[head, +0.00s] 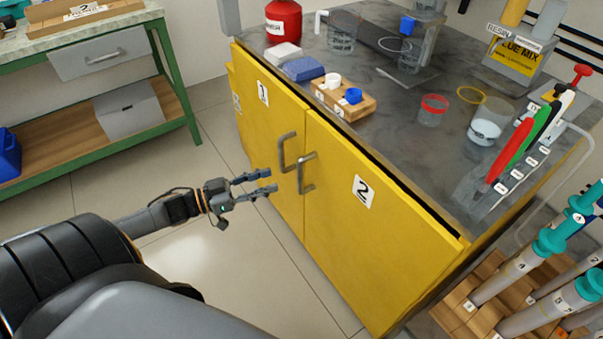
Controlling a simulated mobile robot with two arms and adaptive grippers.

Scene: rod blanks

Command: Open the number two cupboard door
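The number two cupboard door (375,235) is the right-hand yellow door under the grey worktop, marked with a white "2" label (363,191). Its grey bar handle (301,174) is near its left edge. A dark gap runs along its top edge; I cannot tell whether the door stands slightly ajar. The number one door (265,115) is on its left, with its own handle (282,152). My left gripper (271,181) is open and empty, its fingers pointing right toward the number two handle, apparently short of it. My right gripper is not in view.
The worktop (400,155) holds a red container (284,20), a wooden block with cups (343,98), beakers and a rack of coloured tools (520,140). A wooden rack of rods (480,305) stands at lower right. A green bench (110,25) is upper left. The floor before the doors is clear.

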